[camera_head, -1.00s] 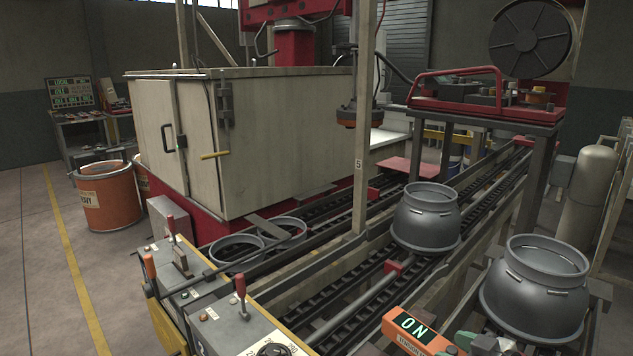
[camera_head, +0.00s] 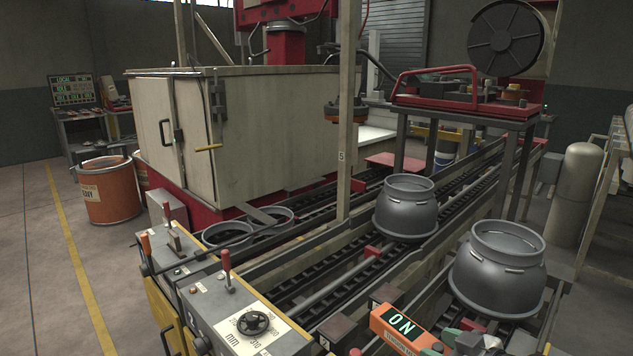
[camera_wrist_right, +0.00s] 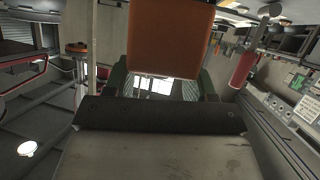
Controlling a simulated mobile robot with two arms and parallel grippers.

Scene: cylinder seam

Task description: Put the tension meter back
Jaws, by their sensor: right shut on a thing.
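In the right wrist view, an orange slab of the meter (camera_wrist_right: 170,35) stands between the green-edged fingers of my right gripper (camera_wrist_right: 163,80). The meter is held up in front of the conveyor. My left gripper is in neither view.
A control desk (camera_head: 205,290) with levers and a dial stands at lower left. Grey cylinder shells stand on the conveyor (camera_head: 405,208) and near right (camera_head: 497,270). A red-framed bench (camera_head: 470,105) stands behind. Open floor (camera_head: 45,290) lies at far left.

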